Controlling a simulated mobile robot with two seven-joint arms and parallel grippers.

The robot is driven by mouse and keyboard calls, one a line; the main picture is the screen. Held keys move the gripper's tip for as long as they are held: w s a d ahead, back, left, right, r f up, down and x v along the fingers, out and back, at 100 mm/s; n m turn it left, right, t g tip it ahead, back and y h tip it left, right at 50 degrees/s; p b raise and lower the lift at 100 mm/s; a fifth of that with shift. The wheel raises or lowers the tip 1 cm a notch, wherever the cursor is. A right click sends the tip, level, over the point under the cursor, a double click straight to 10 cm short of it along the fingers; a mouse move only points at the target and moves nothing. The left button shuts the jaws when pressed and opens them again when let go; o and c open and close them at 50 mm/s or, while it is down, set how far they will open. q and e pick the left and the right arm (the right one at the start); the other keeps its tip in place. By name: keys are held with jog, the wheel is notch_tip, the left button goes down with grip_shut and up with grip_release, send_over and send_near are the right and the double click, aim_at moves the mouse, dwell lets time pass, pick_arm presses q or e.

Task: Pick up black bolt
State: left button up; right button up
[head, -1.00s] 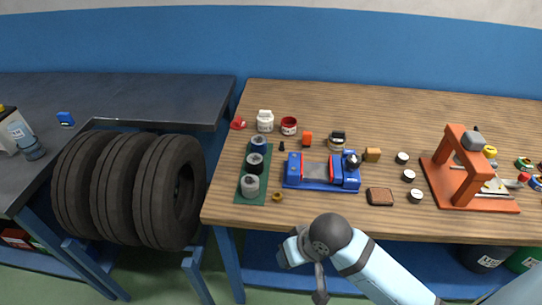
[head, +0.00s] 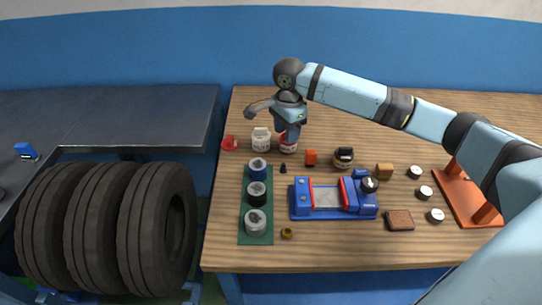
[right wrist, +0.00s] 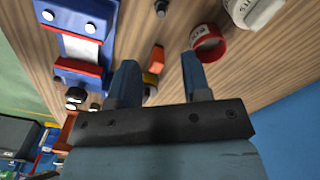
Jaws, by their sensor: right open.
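The black bolt (head: 283,168) is a small dark upright piece on the wooden table, just right of the green mat. A small dark piece at the top edge of the right wrist view (right wrist: 161,8) appears to be the same bolt. My right gripper (head: 288,132) is above the back of the table, behind the bolt and over the red and white container (head: 288,148). In the right wrist view its two fingers (right wrist: 159,62) are apart with nothing between them. My left gripper is not in view.
The green mat (head: 243,232) holds several cylinders. A white jar (head: 261,141), an orange block (head: 311,157) and a black-lidded jar (head: 343,158) stand near the bolt. A blue vise (head: 300,198) is in front. Tires (head: 100,230) stand left of the table.

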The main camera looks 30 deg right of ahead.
send_over(284, 164)
jog(key=f, duration=0.7)
jog(key=shift+s+d+f+b, duration=0.1)
jog(key=shift+s+d+b, duration=0.15)
jog(key=shift+s+b, duration=0.1)
jog(key=shift+f, duration=0.45)
jog(key=f, duration=0.5)
jog(key=shift+w+a, duration=0.2)
jog(key=shift+w, duration=0.2)
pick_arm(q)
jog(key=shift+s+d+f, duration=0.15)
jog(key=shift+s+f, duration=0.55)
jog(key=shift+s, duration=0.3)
pick_arm(e)
grip_shut()
